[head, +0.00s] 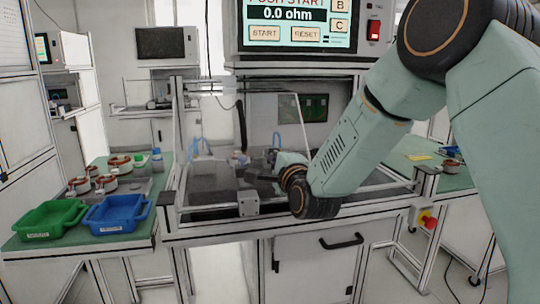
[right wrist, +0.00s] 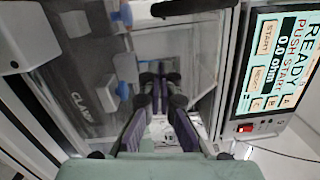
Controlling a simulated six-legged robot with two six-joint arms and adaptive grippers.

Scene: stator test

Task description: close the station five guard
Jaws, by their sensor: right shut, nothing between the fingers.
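The station five guard looks like a clear panel with a thin pale frame edge (head: 303,122), inside the bench's metal frame. Its clear face is hard to make out, so I cannot tell how far open it is. A black upright bar (head: 241,125) stands at the back; a black handle-like bar (right wrist: 195,6) shows at the top of the right wrist view. My right gripper (head: 262,178) reaches in over the dark station bed (head: 210,190). Its fingers (right wrist: 160,88) are shut and empty, and no contact with the guard is visible. My left gripper is out of view.
A test display (head: 295,22) above the station reads 0.0 ohm. Green (head: 48,220) and blue (head: 115,214) trays and several copper-wound stators (head: 107,183) are on the left bench. A red emergency button (head: 428,220) is at the front right. Blue clamp parts (right wrist: 127,68) lie near my fingers.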

